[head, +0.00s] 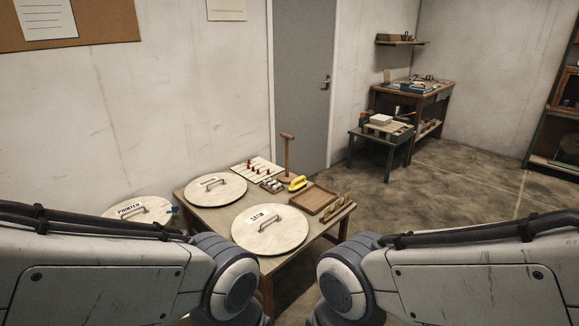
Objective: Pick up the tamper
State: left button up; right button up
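A tall wooden T-handled tool (287,158), which looks like the tamper, stands upright near the back right of the low table (208,218). Its foot is partly hidden behind the small things around it. A yellow-handled object (297,183) lies just in front of it. Both of my arms reach in from the lower left and lower right, with their bulky joints in front of the table. Neither gripper shows in the head view, so I cannot see their fingers.
Round lids, one labelled SATIN (270,230) and one labelled PRINTED (140,211), surround another lid (215,188). A pegged board (257,171), small tray (271,185), open wooden tray (313,199) and slotted rack (336,207) share the table. Open floor (440,210) lies right.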

aim_at(287, 177)
jog(key=z, duration=0.55)
jog(key=k, duration=0.65)
jog(key=z, duration=0.6)
jog(key=i, duration=5.3)
jog(key=u, duration=0.5)
jog(key=i, duration=1.7)
jog(key=u, duration=1)
jog(key=i, duration=0.9)
jog(key=u, duration=1.8)
jog(key=i, duration=1.05)
jog(key=u, duration=0.6)
